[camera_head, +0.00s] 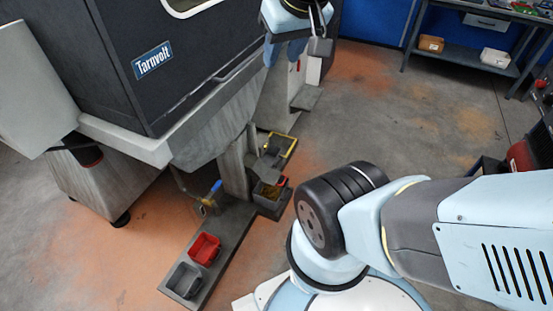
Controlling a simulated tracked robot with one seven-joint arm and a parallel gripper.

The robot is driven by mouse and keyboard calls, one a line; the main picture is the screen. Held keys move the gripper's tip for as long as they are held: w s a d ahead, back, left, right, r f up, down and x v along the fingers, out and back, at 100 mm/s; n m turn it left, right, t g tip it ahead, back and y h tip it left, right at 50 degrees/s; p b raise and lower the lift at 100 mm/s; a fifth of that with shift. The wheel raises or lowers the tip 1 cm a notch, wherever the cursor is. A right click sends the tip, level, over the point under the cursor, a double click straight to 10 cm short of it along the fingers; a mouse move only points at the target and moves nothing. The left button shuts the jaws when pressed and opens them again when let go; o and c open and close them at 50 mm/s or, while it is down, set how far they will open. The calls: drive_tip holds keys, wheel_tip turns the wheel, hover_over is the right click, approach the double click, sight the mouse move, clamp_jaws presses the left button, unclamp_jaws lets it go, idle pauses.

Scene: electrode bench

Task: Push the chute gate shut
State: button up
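The dark machine marked "Tarnvolt" (155,62) stands at the left, with a grey hopper-like underside (215,125) and a post below it. A small brassy fitting with a blue handle (215,187) sits low under the hopper. I cannot tell for certain which part is the chute gate, or how far it is open. My gripper (319,44) is at the top centre, pointing down beside the machine's right side, near a grey upright part (296,80) with a small red piece. Its fingers are small and partly overlapped, so their opening is unclear.
A red bin (204,249) and a grey bin (184,280) sit on a low plinth. A workbench (461,55) is at the back right. Open floor (420,125) lies between.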

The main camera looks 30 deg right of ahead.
drive_tip(key=shift+w+a, duration=0.25)
drive_tip(key=shift+w, duration=0.1)
